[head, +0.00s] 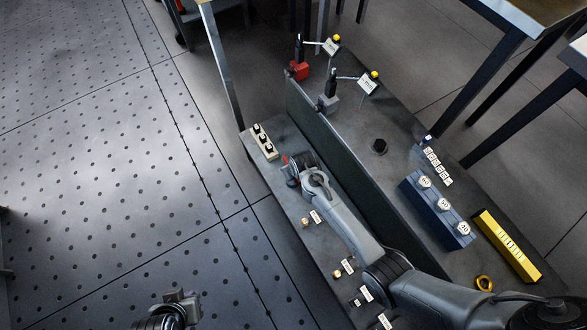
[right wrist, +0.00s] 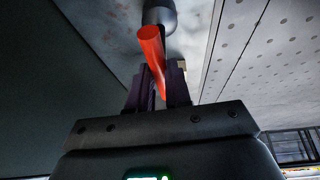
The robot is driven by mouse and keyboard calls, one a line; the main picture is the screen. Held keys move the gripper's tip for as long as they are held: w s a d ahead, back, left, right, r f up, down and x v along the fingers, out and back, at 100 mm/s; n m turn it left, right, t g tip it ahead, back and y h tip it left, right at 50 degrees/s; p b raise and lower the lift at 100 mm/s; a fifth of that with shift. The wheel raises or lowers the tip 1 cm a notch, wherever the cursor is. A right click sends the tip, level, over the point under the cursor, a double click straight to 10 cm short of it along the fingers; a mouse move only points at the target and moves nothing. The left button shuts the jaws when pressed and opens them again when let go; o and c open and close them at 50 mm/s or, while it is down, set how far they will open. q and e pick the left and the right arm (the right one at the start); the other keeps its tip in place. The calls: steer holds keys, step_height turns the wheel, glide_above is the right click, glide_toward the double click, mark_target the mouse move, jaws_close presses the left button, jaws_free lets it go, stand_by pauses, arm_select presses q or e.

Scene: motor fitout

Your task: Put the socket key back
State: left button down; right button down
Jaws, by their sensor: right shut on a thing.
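The socket key (right wrist: 150,45) shows as a red-orange rod in the right wrist view, between the fingers of my right gripper (right wrist: 165,85). A dark rounded part (right wrist: 158,14) is just beyond its far end; I cannot tell whether it belongs to the key. In the head view a small bit of red (head: 285,160) shows at my right gripper (head: 292,171), which is shut on the key over the bench's left strip. The rest of the key is hidden there. My left gripper (head: 178,299) is at the bottom edge, away from the bench; its jaws are unclear.
A cream block with black tops (head: 263,142) stands just beyond my right gripper. A dark upright panel (head: 335,150) divides the bench lengthwise. Red (head: 299,70) and grey (head: 328,103) stands, a blue block (head: 437,208) and a yellow tray (head: 507,246) are across it. Small labelled parts (head: 306,222) lie nearer.

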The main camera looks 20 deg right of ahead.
steer(key=c, duration=1.1)
jaws_free()
steer(key=shift+o, duration=0.2)
steer(key=shift+r, duration=0.35)
steer(key=p+v, duration=0.7)
steer(key=v, duration=0.3)
steer(key=s+d+r, duration=0.1)
steer(key=s+r, duration=0.4)
steer(key=s, duration=0.3)
steer(key=s+d+r, duration=0.2)
steer(key=s+r, duration=0.2)
steer(key=s, duration=0.5)
steer(key=s+d+r+g, duration=0.1)
steer(key=s+r, duration=0.4)
steer(key=s, duration=0.3)
steer(key=shift+s+d+r+p, duration=0.25)
steer(key=shift+d+r+p, duration=0.1)
steer(key=shift+p, duration=0.1)
steer(key=shift+r, duration=0.15)
